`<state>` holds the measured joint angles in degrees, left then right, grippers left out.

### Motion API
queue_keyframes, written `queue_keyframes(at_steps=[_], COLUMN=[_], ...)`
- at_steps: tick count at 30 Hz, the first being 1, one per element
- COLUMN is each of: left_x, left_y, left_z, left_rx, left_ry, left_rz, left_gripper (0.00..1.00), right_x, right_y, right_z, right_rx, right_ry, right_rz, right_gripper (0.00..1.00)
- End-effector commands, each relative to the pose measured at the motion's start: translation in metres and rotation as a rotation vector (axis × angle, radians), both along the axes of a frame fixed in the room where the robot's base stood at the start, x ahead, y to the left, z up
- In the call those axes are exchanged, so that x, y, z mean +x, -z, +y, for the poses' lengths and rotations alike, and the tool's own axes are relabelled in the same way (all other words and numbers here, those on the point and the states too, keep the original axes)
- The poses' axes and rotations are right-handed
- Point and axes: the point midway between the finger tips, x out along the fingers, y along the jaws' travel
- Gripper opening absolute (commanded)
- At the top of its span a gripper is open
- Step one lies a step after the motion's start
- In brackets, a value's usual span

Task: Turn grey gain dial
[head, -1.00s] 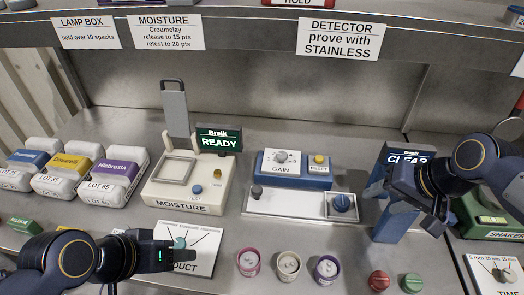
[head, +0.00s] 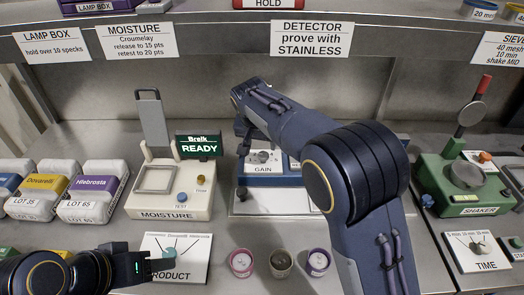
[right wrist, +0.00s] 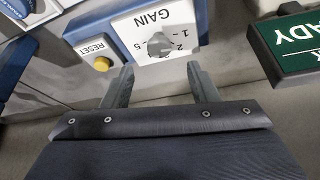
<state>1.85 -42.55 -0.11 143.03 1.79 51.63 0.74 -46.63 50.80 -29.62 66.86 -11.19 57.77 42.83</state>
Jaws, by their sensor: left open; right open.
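The grey gain dial (head: 263,156) is on a white panel marked GAIN (head: 263,169) on the blue detector box (head: 270,181). In the right wrist view the dial (right wrist: 160,43) lies just beyond and between my right gripper's two fingertips (right wrist: 160,72), which are apart with nothing between them. In the head view my right gripper (head: 243,145) is at the dial's left, and its arm hides the box's right part. My left gripper (head: 142,267) is at the lower left beside the PRODUCT dial plate (head: 185,262); its fingers are hard to make out.
A yellow RESET button (right wrist: 101,64) is beside the gain panel. The moisture meter (head: 150,205) with its READY screen (head: 199,145) stands close left. Several small cups (head: 241,263) stand in front. The green shaker (head: 470,190) is at the right.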

Motion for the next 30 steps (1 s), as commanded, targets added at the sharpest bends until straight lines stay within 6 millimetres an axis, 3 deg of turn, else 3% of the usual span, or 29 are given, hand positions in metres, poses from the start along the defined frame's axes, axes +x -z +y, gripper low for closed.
queue_keyframes(at_steps=[10, 22, 30], left_x=[0.000, 0.000, 0.000], left_y=[-0.007, -0.008, -0.008], left_z=[0.000, 0.000, 0.000], left_rx=[0.000, 0.000, 0.000], left_ry=[0.000, 0.000, 0.000], left_rz=[0.000, 0.000, 0.000], left_gripper=[0.51, 0.51, 0.51], right_x=[0.019, 0.023, 0.023], right_y=[0.049, 0.059, 0.058], right_z=[-0.005, -0.006, -0.006], right_rx=[0.000, 0.002, 0.002], right_ry=[0.000, -0.001, -0.001], right_rz=[0.003, 0.001, 0.001], right_gripper=[0.54, 0.54, 0.20])
